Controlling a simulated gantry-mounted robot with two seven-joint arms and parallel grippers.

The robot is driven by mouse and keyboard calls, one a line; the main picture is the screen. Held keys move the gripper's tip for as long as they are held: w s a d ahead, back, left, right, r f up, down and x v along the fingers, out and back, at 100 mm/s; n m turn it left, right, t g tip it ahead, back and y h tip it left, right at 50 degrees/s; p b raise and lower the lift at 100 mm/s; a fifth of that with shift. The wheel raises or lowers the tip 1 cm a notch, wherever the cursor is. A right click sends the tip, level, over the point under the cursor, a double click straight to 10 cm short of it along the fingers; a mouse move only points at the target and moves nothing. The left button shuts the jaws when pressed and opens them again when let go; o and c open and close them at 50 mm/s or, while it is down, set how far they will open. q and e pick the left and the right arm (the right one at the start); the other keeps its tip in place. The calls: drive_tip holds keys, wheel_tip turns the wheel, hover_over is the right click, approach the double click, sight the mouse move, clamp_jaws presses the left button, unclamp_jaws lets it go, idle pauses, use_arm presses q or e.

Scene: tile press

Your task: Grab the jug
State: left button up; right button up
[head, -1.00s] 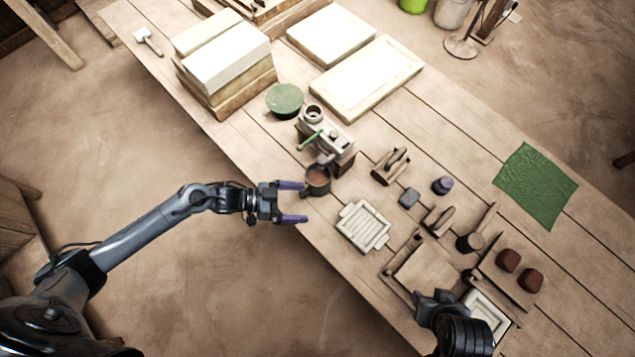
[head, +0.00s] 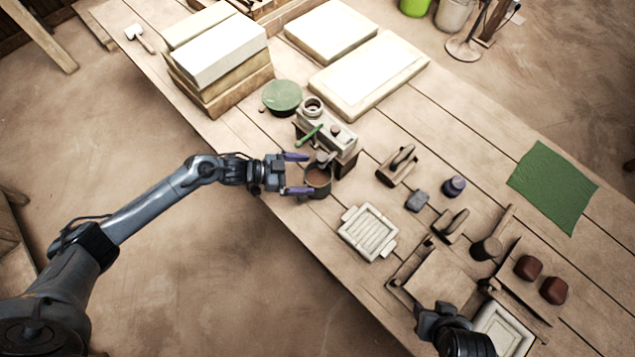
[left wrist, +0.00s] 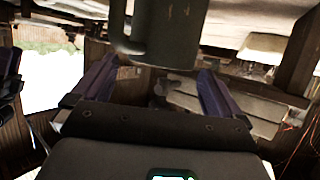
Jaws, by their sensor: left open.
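The jug (head: 318,176) is a small dark pot with brown contents, upright near the table's front edge, beside the grey tile-press-like device. My left gripper (head: 303,174) is open, its purple fingertips at the jug's near side, one towards each side of it. In the left wrist view the dark jug (left wrist: 165,30) shows at the top, between and around the tips of the open fingers; I cannot tell whether they touch it. My right gripper (head: 437,322) is low in the head view, near a wooden frame; its jaws are not clear.
The grey device (head: 328,128) with a green handle stands right behind the jug. Wooden tools and a green cloth (head: 553,187) lie farther right.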

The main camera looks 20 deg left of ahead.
sight(331, 174)
use_arm(q)
drive_tip(key=shift+b+x, duration=0.3)
drive_tip(key=shift+x, duration=2.3)
drive_tip(key=shift+w, duration=0.1)
drive_tip(key=shift+c, duration=0.2)
drive_tip(key=c, duration=1.7)
drive_tip(key=shift+r, duration=0.2)
drive_tip(key=shift+r, duration=0.15)
